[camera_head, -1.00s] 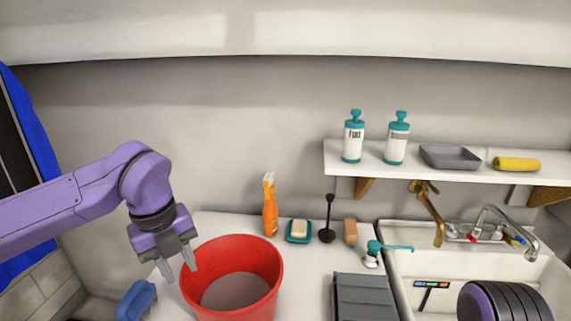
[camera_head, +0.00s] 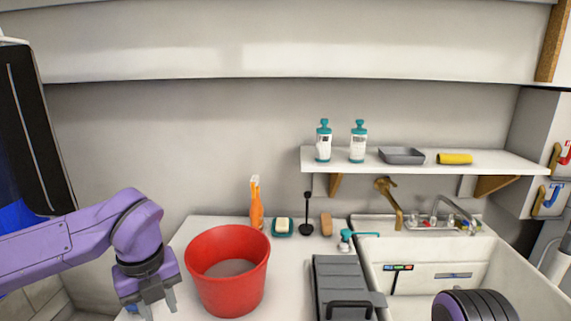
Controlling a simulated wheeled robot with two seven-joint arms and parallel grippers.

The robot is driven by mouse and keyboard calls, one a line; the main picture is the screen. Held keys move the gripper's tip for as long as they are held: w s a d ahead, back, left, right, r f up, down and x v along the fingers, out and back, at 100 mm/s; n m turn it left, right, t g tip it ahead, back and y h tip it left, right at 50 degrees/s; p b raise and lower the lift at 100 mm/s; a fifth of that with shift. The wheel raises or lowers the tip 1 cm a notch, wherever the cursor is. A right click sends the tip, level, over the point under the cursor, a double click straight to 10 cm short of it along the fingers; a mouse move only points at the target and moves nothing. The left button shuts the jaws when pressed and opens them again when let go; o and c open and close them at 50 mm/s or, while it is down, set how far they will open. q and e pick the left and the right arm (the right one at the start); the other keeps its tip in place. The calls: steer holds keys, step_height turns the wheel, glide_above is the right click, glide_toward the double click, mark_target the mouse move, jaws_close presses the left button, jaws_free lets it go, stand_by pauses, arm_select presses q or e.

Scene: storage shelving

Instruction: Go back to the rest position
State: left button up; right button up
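My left gripper (camera_head: 160,309) hangs fingers-down at the lower left, just left of the red bucket (camera_head: 226,285). Its two fingers are apart and nothing shows between them. The bucket stands upright on the white counter, and the part of its inside that shows looks empty. A dark, ribbed part of my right arm shows at the bottom right, in front of the sink. My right gripper is not in view.
A grey toolbox (camera_head: 342,279), an orange bottle (camera_head: 256,207), a soap dish (camera_head: 283,229) and a teal pump bottle (camera_head: 346,242) stand on the counter. The sink (camera_head: 510,268) is at right. A wall shelf (camera_head: 450,169) holds two dispensers, a grey tray (camera_head: 402,155) and a yellow roll (camera_head: 455,158).

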arm_select(q)
step_height(320, 180, down, 24)
steer(key=s+m+t+y, duration=0.25)
steer(key=m+y, duration=0.35)
steer(key=m, duration=0.8)
steer(key=s+a+f+m+h, duration=0.1)
steer(key=s+a+f+m, duration=0.2)
steer(key=s+f+m, duration=0.4)
steer(key=s+a+f+m+h, duration=0.1)
steer(key=s+a+f+m, duration=0.2)
steer(key=s+f+m, duration=0.4)
steer(key=s+m, duration=0.5)
steer(key=m, duration=0.2)
steer(key=shift+s+a+h, duration=0.15)
steer(key=shift+h, duration=0.25)
